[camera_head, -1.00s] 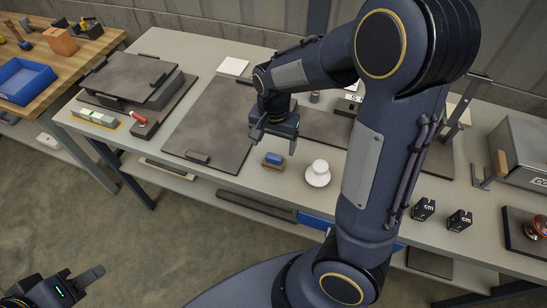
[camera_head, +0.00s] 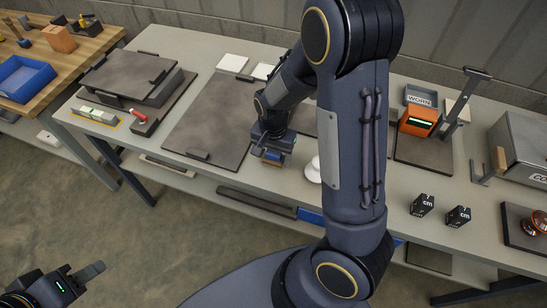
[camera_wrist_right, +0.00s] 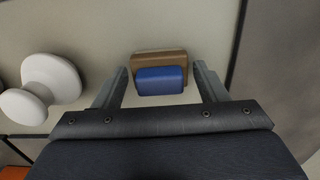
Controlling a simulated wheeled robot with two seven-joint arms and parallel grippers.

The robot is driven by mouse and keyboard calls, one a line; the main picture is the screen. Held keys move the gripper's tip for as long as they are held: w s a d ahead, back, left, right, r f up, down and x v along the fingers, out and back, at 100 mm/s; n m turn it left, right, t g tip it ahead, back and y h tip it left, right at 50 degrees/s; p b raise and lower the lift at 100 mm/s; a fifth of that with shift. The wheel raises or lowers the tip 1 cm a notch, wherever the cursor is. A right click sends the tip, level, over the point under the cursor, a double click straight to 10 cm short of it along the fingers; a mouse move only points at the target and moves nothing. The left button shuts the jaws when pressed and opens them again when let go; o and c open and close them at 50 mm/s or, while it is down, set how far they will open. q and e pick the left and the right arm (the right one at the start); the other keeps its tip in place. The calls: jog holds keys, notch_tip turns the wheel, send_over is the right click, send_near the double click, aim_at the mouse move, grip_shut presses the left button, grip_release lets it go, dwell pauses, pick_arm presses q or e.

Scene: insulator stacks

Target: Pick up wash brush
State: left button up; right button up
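The wash brush, a small block with a blue top and brown base, lies on the grey table; in the right wrist view the brush (camera_wrist_right: 160,80) sits between my finger pads. My right gripper (camera_wrist_right: 161,72) is open, with one finger on each side of the brush and a gap on both sides. In the head view, my right gripper (camera_head: 268,157) is low over the brush and mostly hides it. My left gripper (camera_head: 55,288) is at the lower left, away from the table and partly cut off; its opening is unclear.
A white knobbed object (camera_head: 313,170) stands close right of the brush, partly behind my right arm. A dark mat (camera_head: 212,120) lies to the left. Two black cm blocks (camera_head: 422,205), an orange device (camera_head: 417,120) and a grey box (camera_head: 518,145) are further right.

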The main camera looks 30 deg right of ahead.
aim_at(274, 153)
jog(key=c, duration=0.7)
jog(key=shift+r, duration=0.5)
notch_tip(274, 153, up, 3)
jog(key=shift+f, duration=0.1)
jog(key=s+d+r, duration=0.1)
jog(key=s+r, duration=0.2)
jog(key=s, duration=0.1)
jog(key=s+r, duration=0.3)
jog(key=s, duration=0.2)
jog(key=s+d+r+p, duration=0.1)
jog(key=s+r, duration=0.2)
jog(key=s, duration=0.1)
jog(key=shift+s+d+r, duration=0.15)
jog(key=shift+s+d, duration=0.15)
jog(key=shift+s, duration=0.1)
